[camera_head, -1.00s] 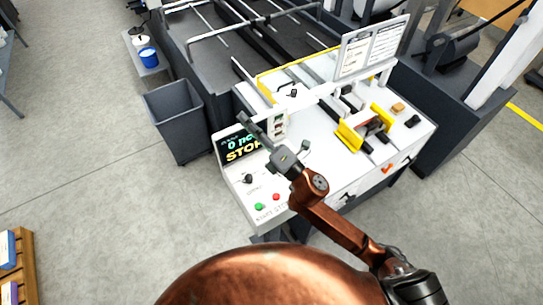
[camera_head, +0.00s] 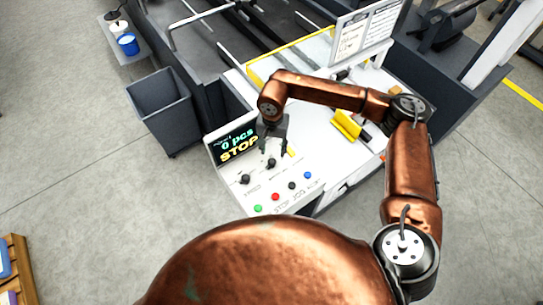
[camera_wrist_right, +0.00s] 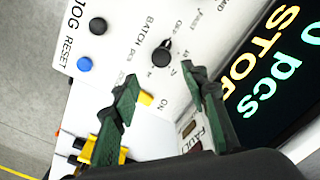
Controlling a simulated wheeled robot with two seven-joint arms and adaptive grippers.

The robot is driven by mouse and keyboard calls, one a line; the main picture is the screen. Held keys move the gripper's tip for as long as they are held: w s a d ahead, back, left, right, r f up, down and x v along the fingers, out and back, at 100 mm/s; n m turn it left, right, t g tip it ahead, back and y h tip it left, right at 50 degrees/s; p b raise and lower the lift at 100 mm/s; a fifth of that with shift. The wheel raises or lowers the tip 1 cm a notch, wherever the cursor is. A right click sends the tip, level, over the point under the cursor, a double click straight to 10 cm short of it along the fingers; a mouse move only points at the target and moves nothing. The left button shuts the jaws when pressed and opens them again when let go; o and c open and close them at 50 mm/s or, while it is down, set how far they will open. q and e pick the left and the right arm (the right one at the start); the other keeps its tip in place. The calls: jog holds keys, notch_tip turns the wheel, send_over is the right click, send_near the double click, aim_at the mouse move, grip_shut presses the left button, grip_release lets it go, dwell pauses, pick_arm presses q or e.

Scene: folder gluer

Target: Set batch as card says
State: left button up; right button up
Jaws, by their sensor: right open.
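The control panel has a display (camera_head: 237,145) reading "0 pcs" and "STOP"; it also shows in the right wrist view (camera_wrist_right: 268,75). The black batch knob (camera_wrist_right: 161,56), labelled "BATCH pcs", has a white pointer mark and scale marks around it. It also shows in the head view (camera_head: 271,164). My right gripper (camera_wrist_right: 160,78) is open and empty, pointing at the panel near this knob, its fingertips to either side and apart from it. In the head view the gripper (camera_head: 271,148) hangs above the knob. My left gripper is out of view.
Green (camera_head: 257,209), red (camera_head: 275,197), black (camera_head: 292,185) and blue (camera_head: 308,175) buttons line the panel's front. Another knob (camera_head: 244,179) sits left of the batch knob. A board with printed sheets (camera_head: 365,32) stands behind. A grey bin (camera_head: 160,108) stands left.

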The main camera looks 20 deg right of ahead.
aim_at(272, 161)
jog(key=f, duration=0.3)
jog(key=f+p, duration=0.1)
jog(key=f, duration=0.3)
jog(key=shift+s+a+p, duration=0.1)
jog(key=shift+a+p, duration=0.1)
jog(key=shift+p, duration=0.1)
jog(key=shift+c, duration=0.2)
jog(key=c, duration=0.3)
grip_shut()
